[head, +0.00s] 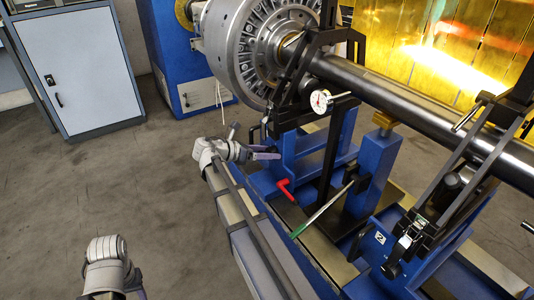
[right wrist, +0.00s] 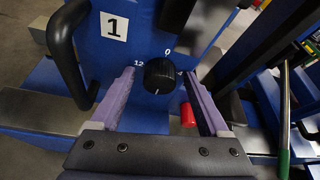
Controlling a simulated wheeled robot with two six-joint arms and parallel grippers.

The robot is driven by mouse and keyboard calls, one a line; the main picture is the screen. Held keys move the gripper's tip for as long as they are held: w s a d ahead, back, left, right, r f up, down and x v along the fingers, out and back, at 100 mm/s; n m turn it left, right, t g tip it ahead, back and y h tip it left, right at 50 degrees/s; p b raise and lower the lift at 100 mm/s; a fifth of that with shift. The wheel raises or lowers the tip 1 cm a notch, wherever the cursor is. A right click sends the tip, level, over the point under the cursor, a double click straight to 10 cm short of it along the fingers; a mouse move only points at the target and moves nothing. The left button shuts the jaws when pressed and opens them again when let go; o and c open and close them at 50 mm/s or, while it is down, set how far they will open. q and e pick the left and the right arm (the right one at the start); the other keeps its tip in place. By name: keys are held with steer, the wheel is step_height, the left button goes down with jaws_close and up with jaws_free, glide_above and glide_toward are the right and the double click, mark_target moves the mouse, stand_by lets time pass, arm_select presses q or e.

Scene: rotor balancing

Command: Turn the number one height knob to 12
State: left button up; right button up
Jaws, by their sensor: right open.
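The number one height knob (right wrist: 168,76) is a round black knob on a blue panel in the right wrist view, below a white plate with a black 1 (right wrist: 114,26). The marks 12, 0 and 4 show around it: 12 at upper left, 0 above, 4 at right. A small white mark shows on its lower edge. My right gripper (right wrist: 158,73) is open, with a purple finger on each side of the knob; contact is not clear. In the head view, my right gripper (head: 262,150) is at the blue stand, and the knob cannot be made out. My left gripper (head: 138,288) is partly cut off at lower left.
A black handle (right wrist: 62,50) stands left of the knob, and a red part (right wrist: 187,115) is close to the right finger. In the head view, a red handle (head: 284,188), a dial gauge (head: 320,101) and the long shaft (head: 390,95) are near. The floor at left is clear.

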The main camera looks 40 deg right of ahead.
jaws_close()
stand_by(0.5)
steer(key=shift+s+a+f+m+t+h+b, duration=0.15)
steer(key=shift+m+t+h+b, duration=0.25)
steer(key=shift+m+t+b, duration=1.15)
steer(key=shift+s+d+f+m+t+h+b, duration=0.15)
steer(key=shift+m+t+h+b, duration=0.4)
steer(key=shift+m, duration=1.85)
steer(key=shift+s+a+m+t+h+b, duration=0.1)
steer(key=shift+s+m+t+h+b, duration=0.15)
steer(key=shift+m+t+b, duration=1)
steer(key=shift+m+p, duration=0.35)
steer(key=shift+m, duration=0.45)
steer(key=shift+r, duration=0.1)
jaws_free()
steer(key=shift+w, duration=0.1)
